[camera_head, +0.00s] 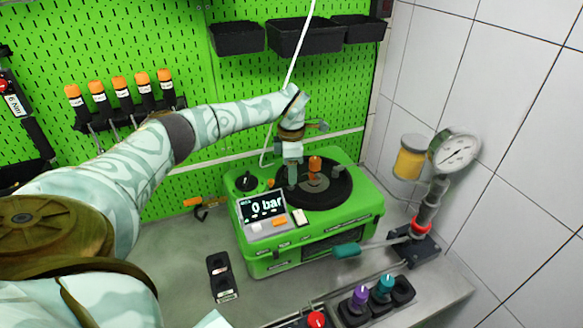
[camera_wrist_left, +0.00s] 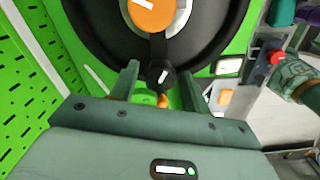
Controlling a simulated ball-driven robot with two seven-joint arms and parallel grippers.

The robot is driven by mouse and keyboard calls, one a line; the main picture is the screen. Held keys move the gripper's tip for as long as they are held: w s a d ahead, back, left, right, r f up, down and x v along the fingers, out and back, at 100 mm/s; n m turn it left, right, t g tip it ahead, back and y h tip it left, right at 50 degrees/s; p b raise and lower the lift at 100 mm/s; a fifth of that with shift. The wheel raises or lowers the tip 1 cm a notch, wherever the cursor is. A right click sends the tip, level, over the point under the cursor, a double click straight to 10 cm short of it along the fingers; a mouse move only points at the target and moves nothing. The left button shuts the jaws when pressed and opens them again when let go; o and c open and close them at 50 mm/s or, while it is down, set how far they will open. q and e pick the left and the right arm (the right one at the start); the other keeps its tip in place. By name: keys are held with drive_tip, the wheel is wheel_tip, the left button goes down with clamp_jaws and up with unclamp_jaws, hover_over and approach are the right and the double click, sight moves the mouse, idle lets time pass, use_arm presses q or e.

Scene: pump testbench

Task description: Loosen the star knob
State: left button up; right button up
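The green pump unit (camera_head: 300,245) stands on the grey bench with a round black disc (camera_head: 335,192) on top. In the left wrist view, a small black lobed knob with a white line (camera_wrist_left: 160,75), which looks like the star knob, lies between the fingertips of my left gripper (camera_wrist_left: 160,72). Gaps show on both sides of the knob, so the gripper is open. In the head view my left gripper (camera_head: 301,178) points down over the disc's left part, and I cannot make out that knob there. My right gripper is not in view.
An orange-capped part (camera_head: 315,165) rises from the disc's middle. A display reading 0 bar (camera_head: 262,206) is at the unit's front left. A pressure gauge (camera_head: 455,151) stands to the right. Bench left of the unit is mostly clear.

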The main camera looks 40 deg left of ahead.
use_arm(q)
drive_tip(key=c, duration=0.7)
drive_tip(key=shift+r, duration=0.1)
